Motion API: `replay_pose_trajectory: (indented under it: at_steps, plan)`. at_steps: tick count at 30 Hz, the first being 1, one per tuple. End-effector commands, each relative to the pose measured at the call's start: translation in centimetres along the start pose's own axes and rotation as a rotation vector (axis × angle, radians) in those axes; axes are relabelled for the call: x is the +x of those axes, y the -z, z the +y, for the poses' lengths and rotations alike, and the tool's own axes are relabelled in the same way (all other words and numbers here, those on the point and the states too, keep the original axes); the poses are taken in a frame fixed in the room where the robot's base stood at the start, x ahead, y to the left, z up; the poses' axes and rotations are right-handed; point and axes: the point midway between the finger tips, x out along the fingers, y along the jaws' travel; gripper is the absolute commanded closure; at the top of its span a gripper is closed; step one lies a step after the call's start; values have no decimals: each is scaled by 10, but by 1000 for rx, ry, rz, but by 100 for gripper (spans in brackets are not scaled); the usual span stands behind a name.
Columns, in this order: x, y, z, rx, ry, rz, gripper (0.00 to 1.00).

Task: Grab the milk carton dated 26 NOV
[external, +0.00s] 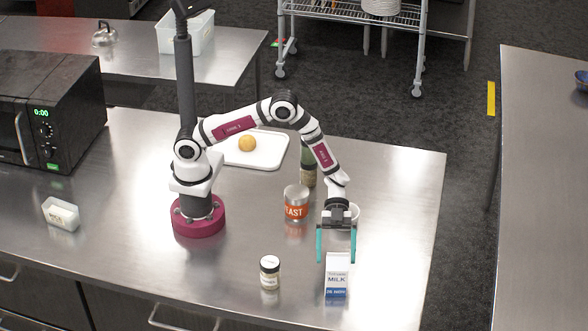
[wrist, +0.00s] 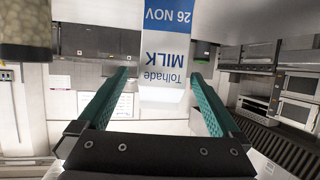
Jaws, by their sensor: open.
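The milk carton (external: 337,277) is white with a blue band and stands upright near the front edge of the steel counter. In the wrist view the carton (wrist: 168,62) appears upside down and reads "Tolhade MILK" and "26 NOV" on its blue band. My gripper (external: 336,260) is open, with teal fingers just behind and above the carton's top in the external view. In the wrist view my gripper (wrist: 158,82) has one finger on each side of the carton's top, with a gap on both sides. The carton's back is hidden.
A lidded jar (external: 270,272) stands left of the carton. A yeast can (external: 296,203), a dark bottle (external: 308,177) and a white cup (external: 354,213) stand behind my gripper. A white tray (external: 268,158) holds a yellow round item. The counter right of the carton is clear.

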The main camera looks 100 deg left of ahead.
Motion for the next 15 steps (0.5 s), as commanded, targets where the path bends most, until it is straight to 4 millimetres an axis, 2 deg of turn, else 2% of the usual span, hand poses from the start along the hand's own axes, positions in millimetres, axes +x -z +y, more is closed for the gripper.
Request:
replay_pose_trajectory:
  at_steps: [3,6,14,15]
  plan:
    - [25,2,-2,2,-4,0,0]
    - [41,2,-2,0,-3,0,0]
    - [46,2,-3,0,0,0,0]
    - [46,2,-3,0,-1,0,7]
